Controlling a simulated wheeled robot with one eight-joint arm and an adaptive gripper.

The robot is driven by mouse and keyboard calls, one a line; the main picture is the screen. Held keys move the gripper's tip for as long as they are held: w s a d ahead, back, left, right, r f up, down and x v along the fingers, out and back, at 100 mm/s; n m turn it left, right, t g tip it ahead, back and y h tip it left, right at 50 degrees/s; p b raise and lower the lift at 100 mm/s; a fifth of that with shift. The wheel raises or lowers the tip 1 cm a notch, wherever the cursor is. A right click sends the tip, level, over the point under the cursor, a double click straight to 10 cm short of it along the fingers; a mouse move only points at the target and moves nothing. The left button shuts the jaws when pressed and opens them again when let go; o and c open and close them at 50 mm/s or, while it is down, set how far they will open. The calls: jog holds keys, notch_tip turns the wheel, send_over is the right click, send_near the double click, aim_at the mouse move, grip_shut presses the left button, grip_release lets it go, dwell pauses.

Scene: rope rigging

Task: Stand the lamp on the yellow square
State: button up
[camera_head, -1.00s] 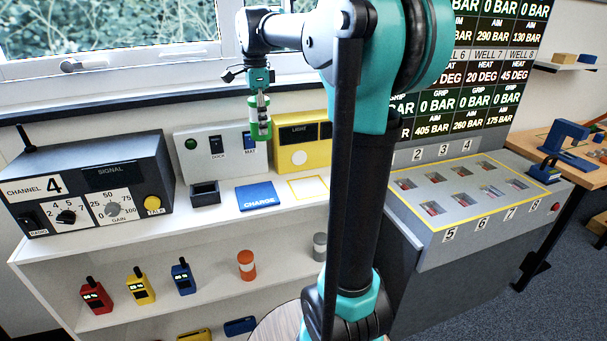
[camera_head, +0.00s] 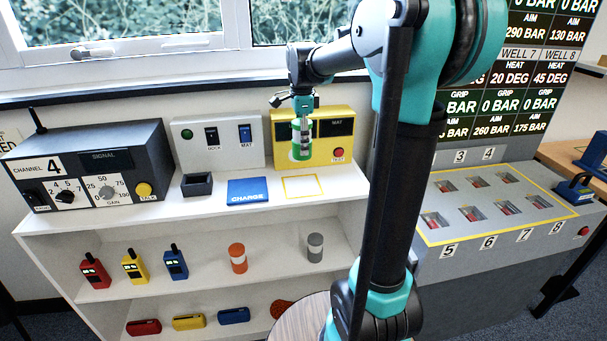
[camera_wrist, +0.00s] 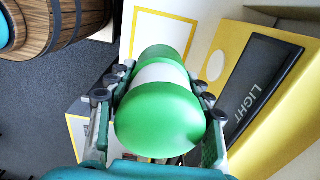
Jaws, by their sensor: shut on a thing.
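The lamp (camera_head: 301,151) is a small cylinder with green ends and a white middle. My gripper (camera_head: 302,127) points down and is shut on it, holding it upright in the air in front of the yellow LIGHT box (camera_head: 342,151). The yellow square (camera_head: 302,196) is an outline on the white shelf top, below the lamp in the head view. In the wrist view the lamp (camera_wrist: 160,122) fills the space between my fingers (camera_wrist: 163,96), and the square's outline (camera_wrist: 192,42) shows beyond it, partly hidden.
Left of the square lie a blue CHARGE pad (camera_head: 247,192) and a dark open box (camera_head: 197,185). A white switch panel (camera_head: 218,145) and a grey radio (camera_head: 95,165) stand behind and left. An orange-white cylinder (camera_head: 238,258) and a grey one (camera_head: 314,247) stand on the shelf below.

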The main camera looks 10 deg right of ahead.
notch_tip(320, 180, down, 11)
jog(key=shift+f, duration=0.15)
dwell(0.4)
jog(key=shift+f, duration=0.1)
jog(key=o, duration=1.6)
notch_tip(320, 180, up, 12)
jog(key=shift+r, duration=0.15)
